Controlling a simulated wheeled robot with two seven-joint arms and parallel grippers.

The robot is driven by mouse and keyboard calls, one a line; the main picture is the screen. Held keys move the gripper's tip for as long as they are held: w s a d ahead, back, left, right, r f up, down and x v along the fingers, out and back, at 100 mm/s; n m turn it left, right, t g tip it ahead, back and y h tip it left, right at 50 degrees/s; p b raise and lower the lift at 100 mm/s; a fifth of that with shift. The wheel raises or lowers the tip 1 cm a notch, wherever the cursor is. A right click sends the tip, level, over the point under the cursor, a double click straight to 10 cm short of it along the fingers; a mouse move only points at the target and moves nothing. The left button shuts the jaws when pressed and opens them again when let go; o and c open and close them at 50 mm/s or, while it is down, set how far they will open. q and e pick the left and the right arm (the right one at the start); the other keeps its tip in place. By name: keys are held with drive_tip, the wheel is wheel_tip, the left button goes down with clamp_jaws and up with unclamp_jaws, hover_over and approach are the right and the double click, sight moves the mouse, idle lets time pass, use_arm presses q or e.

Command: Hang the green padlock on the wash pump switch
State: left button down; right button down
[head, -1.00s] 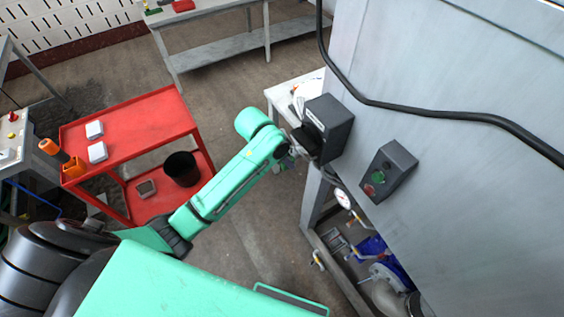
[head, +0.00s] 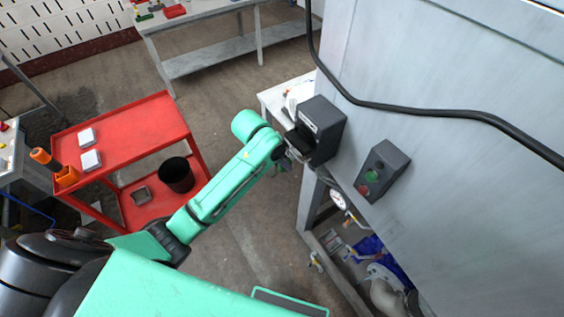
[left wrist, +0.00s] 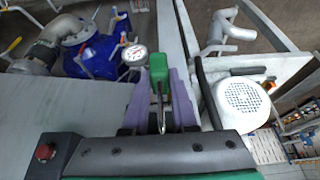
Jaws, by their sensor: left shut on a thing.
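The green padlock (left wrist: 158,66) shows in the left wrist view, its metal shackle pointing down the picture. My left gripper (left wrist: 160,98) is shut on it with its purple fingers. In the head view the left gripper (head: 291,152) is just left of and below a dark grey switch box (head: 325,128) with a black lever part (head: 298,141). Its label is unreadable, so I cannot tell for sure it is the wash pump switch. The padlock is not distinguishable there. Whether the shackle touches the switch cannot be told. My right gripper is not in view.
A second grey box (head: 386,166) with green and red buttons sits right on the cabinet wall (head: 470,190). A black cable (head: 440,112) crosses above. A pressure gauge (head: 338,200) and blue pump (head: 372,248) are below. A red cart (head: 125,135) stands left, with open floor between.

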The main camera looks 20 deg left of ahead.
sight(294, 154)
use_arm(q)
drive_tip(key=shift+w+d+r, duration=0.15)
drive_tip(key=shift+w+d, duration=0.8)
drive_tip(key=shift+w, duration=0.2)
drive_tip(key=shift+w+d+r, duration=0.15)
drive_tip(key=shift+w+r, duration=0.1)
drive_tip(key=shift+r, duration=0.15)
idle(0.4)
drive_tip(key=shift+s+a+f, duration=0.1)
drive_tip(key=shift+a, duration=0.1)
drive_tip(key=shift+s+a+f, duration=0.2)
drive_tip(key=shift+s+a, duration=0.2)
drive_tip(key=shift+s, duration=0.3)
drive_tip(key=shift+s+a+f, duration=0.1)
drive_tip(key=shift+s+a, duration=0.4)
drive_tip(key=shift+s, duration=0.05)
drive_tip(key=shift+s+a, duration=1.5)
drive_tip(key=shift+s, duration=0.3)
